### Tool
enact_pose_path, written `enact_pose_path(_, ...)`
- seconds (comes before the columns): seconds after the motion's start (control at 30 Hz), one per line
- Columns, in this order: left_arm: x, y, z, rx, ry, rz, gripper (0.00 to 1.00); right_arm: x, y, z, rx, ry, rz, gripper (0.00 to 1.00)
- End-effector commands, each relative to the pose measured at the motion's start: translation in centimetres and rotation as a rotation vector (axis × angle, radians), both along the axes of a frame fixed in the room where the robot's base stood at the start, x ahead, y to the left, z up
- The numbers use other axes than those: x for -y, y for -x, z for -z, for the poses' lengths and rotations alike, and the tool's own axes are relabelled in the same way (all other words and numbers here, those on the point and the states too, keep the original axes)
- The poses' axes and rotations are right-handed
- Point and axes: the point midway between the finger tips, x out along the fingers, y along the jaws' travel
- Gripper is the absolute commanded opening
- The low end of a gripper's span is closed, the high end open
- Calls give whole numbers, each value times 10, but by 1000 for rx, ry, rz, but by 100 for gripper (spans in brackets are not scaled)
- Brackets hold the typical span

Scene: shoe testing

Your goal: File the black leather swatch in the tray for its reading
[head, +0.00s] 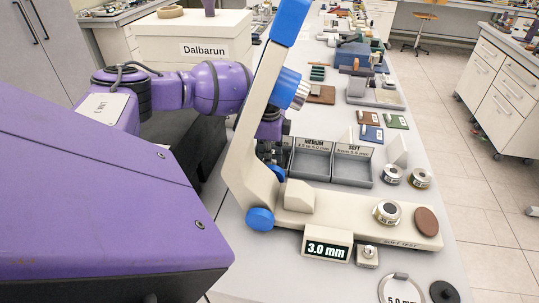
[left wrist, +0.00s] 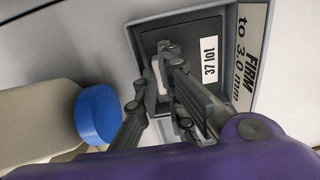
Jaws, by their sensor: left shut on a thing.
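The black leather swatch (left wrist: 202,55) is a dark square with a white "37 lot" label, seen in the left wrist view. It lies within the walls of the grey tray marked FIRM, to 3.0 mm (left wrist: 246,70); whether it touches the floor I cannot tell. My left gripper (left wrist: 162,80) is shut on the swatch's pale upright tab. In the head view my left gripper (head: 271,150) is mostly hidden behind the tester's arm, and the swatch is hidden. The cream and blue tester (head: 245,165) has a display (head: 327,248) reading 3.0 mm. My right gripper is out of view.
The MEDIUM tray (head: 310,168) and SOFT tray (head: 352,172) stand right of the tester's arm and look empty. Blue (head: 372,134) and green (head: 396,121) swatches lie behind them. Metal ring weights (head: 419,179) stand at the right. The tester stands close to my left arm.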

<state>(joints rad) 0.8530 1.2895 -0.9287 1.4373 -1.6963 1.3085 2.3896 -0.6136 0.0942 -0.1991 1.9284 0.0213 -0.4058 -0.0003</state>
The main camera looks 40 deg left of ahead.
Motion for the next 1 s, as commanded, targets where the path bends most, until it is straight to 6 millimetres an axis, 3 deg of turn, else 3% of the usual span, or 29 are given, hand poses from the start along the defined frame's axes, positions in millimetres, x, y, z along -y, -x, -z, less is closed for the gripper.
enact_pose_path(0.33, 1, 1, 10, -2, 1, 0, 0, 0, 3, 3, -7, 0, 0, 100)
enact_pose_path(0.4, 1, 0, 10, -2, 1, 1, 14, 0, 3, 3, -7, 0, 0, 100)
enact_pose_path(0.53, 1, 1, 10, -3, 1, 1, 30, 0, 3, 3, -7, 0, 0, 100)
enact_pose_path(1.0, 1, 1, 10, -4, 2, 2, 30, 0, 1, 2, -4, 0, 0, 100)
